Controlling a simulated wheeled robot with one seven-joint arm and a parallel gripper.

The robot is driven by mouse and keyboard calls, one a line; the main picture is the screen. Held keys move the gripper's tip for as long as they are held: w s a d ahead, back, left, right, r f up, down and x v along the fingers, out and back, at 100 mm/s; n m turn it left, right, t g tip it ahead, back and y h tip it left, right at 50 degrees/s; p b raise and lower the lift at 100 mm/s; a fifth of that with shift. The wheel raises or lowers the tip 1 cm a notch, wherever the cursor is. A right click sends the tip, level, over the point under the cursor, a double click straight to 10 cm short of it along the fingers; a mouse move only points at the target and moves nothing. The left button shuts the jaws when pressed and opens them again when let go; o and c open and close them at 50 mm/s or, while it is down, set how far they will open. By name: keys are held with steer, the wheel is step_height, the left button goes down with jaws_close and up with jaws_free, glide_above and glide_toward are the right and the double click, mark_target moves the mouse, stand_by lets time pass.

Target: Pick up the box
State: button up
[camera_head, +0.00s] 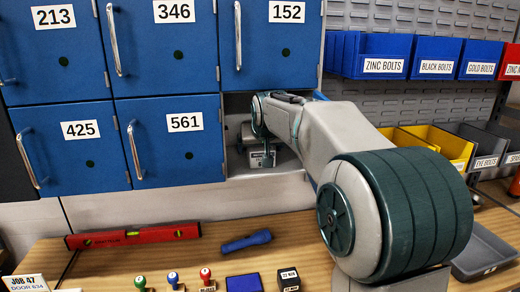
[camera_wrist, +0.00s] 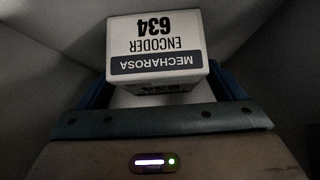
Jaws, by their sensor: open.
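The box (camera_wrist: 156,42) is white with a dark band and upside-down text reading MECHAROSA, ENCODER and 634 in the wrist view. It sits inside a dim grey compartment. My gripper (camera_wrist: 163,88) is open, with a blue finger on either side of the box's near part. The fingertips are partly hidden, and I cannot tell whether they touch the box. In the head view my arm reaches into the open compartment (camera_head: 236,106) below door 152, and its wrist hides much of the inside.
Closed blue locker doors (camera_head: 167,138) with metal handles stand left of and above the opening. The compartment walls are close around my gripper. Below, a wooden bench (camera_head: 205,262) holds a red level (camera_head: 133,235), a blue flashlight (camera_head: 246,241) and stamps. Coloured bolt bins (camera_head: 383,56) hang at right.

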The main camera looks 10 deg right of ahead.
steer(key=shift+w+f, duration=0.3)
steer(key=shift+f, duration=0.1)
steer(key=c, duration=1.2)
steer(key=shift+r, duration=0.15)
